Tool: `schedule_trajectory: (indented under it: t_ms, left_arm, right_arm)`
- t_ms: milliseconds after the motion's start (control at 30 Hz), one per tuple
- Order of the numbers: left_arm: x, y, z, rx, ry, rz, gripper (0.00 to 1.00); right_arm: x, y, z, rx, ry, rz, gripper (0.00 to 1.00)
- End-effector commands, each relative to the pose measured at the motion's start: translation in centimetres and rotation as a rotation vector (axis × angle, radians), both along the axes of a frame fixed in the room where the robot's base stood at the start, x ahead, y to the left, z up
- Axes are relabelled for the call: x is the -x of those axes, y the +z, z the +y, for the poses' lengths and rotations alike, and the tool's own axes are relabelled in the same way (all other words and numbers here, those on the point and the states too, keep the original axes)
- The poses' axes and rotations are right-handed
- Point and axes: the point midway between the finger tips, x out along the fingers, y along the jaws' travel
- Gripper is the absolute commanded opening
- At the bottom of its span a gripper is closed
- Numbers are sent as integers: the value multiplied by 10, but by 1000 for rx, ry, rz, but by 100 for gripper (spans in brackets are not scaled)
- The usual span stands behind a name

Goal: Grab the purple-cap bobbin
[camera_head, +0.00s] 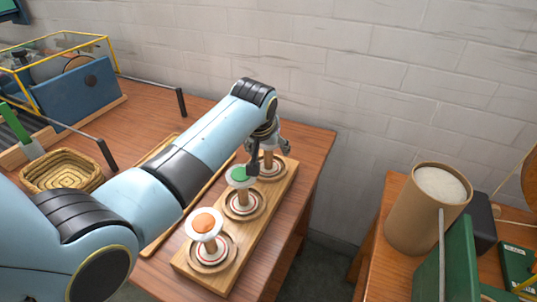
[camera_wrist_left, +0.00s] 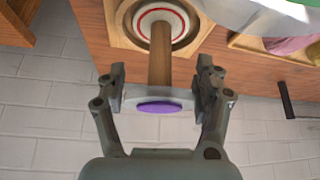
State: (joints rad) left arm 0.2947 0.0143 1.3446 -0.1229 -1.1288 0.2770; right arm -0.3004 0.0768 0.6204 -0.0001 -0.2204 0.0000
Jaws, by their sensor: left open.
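My left gripper (camera_head: 269,147) is at the far end of the wooden stand (camera_head: 232,252), over the farthest bobbin. In the left wrist view its fingers (camera_wrist_left: 161,85) are open, one on each side of the purple-cap bobbin (camera_wrist_left: 160,107). There the bobbin shows a purple cap on a pale disc and a brown wooden shaft (camera_wrist_left: 159,62). Its foot sits in a round recess with a red and white ring. In the head view the gripper hides the purple cap. My right gripper is in neither view.
The green-cap bobbin (camera_head: 240,175) and orange-cap bobbin (camera_head: 204,223) stand in nearer recesses of the stand. A woven basket (camera_head: 62,172) and blue box (camera_head: 88,88) are to the left. A cardboard cylinder (camera_head: 412,220) stands on another table at right, across a gap.

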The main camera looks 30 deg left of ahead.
Motion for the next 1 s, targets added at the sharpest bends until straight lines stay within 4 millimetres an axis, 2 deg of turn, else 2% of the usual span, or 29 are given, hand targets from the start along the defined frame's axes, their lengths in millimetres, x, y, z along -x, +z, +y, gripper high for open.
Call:
schedule_trajectory:
  t_ms: [33, 300, 667, 1000]
  left_arm:
    - [0, 0, 0, 0, 0, 0, 60]
    - [0, 0, 0, 0, 0, 1, 24]
    - [0, 0, 0, 0, 0, 1, 14]
    - [0, 0, 0, 0, 0, 1, 12]
  right_arm:
    - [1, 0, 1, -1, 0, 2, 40]
    - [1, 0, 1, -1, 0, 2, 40]
    - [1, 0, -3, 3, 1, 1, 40]
    - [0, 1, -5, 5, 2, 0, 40]
